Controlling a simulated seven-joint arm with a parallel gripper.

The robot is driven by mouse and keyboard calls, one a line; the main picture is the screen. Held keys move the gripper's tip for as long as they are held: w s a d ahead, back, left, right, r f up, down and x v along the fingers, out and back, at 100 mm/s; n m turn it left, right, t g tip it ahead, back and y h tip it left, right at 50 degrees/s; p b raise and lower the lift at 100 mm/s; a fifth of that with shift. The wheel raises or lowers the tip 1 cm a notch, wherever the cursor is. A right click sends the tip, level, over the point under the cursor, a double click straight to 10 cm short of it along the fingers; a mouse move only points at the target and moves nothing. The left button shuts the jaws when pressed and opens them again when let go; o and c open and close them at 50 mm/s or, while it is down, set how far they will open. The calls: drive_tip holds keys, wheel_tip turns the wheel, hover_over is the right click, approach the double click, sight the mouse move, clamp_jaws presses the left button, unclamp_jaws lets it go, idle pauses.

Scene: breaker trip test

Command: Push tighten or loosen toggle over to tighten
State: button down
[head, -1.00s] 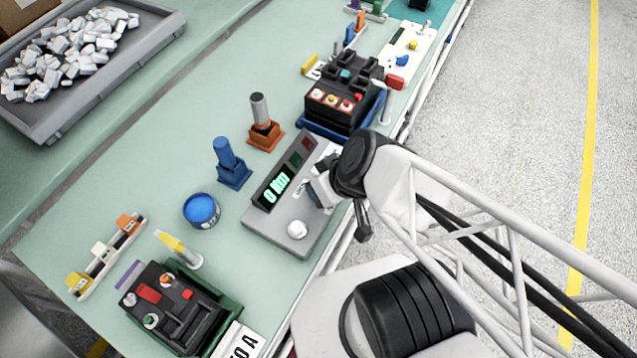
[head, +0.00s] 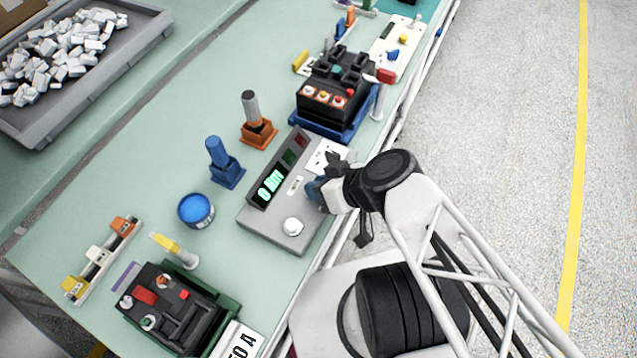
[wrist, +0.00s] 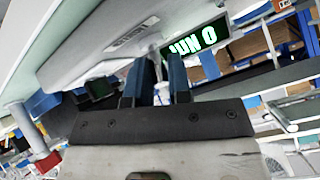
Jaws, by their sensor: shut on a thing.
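The grey torque tester (head: 262,228) lies on the green bench, with a lit green display reading "0 Nm" (head: 271,186). It has a round white knob (head: 292,227) and a small pale plate (head: 296,185) beside the display. My gripper (head: 314,190) is low at the tester's right side, right of the display. In the wrist view its two blue fingers (wrist: 164,82) are close together at the tester's face, with the display (wrist: 190,45) just beyond. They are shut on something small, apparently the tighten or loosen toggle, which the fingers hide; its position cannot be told.
A blue post (head: 222,162) and an orange-based post (head: 257,120) stand behind the tester. A blue round tin (head: 196,210) is at its left. A black breaker unit on a blue tray (head: 335,90) stands farther back; another black unit (head: 170,308) is at front left.

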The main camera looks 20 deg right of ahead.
idle(0.6)
drive_tip(key=c, duration=1.1)
unclamp_jaws()
drive_tip(key=shift+s+d+r, duration=0.1)
drive_tip(key=shift+s+d, duration=0.05)
drive_tip(key=v, duration=0.7)
drive_tip(key=shift+s+d, duration=0.15)
idle(1.0)
drive_tip(key=shift+r, duration=0.15)
